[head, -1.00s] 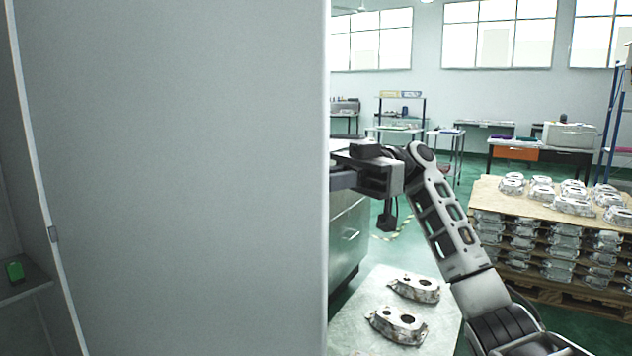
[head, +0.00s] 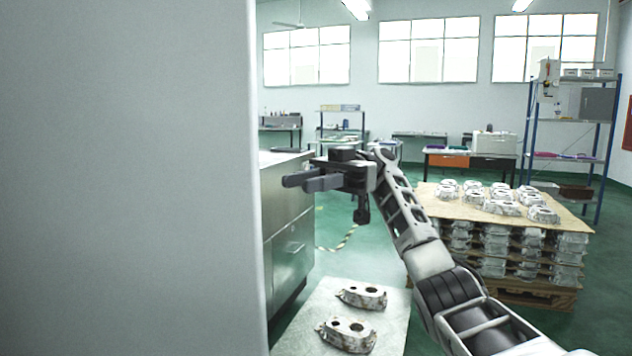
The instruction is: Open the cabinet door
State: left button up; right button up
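The cabinet door (head: 125,180) is a large plain grey panel, very close, filling the left part of the head view. Its right edge stands upright. The rest of the cabinet is out of view. My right gripper (head: 296,183) is just right of the door's edge in the picture, its fingers pointing left. The two dark fingers are apart with nothing between them, and a gap shows between them and the door edge. My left gripper is not in view.
A metal drawer cabinet (head: 289,245) stands behind my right gripper. Below is a pale table (head: 390,325) with two castings (head: 347,334). A pallet stack (head: 510,262) of castings stands right. A blue-framed shelf (head: 570,155) is farther back. Green floor lies between.

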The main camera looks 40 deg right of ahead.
jog(key=shift+d, duration=0.95)
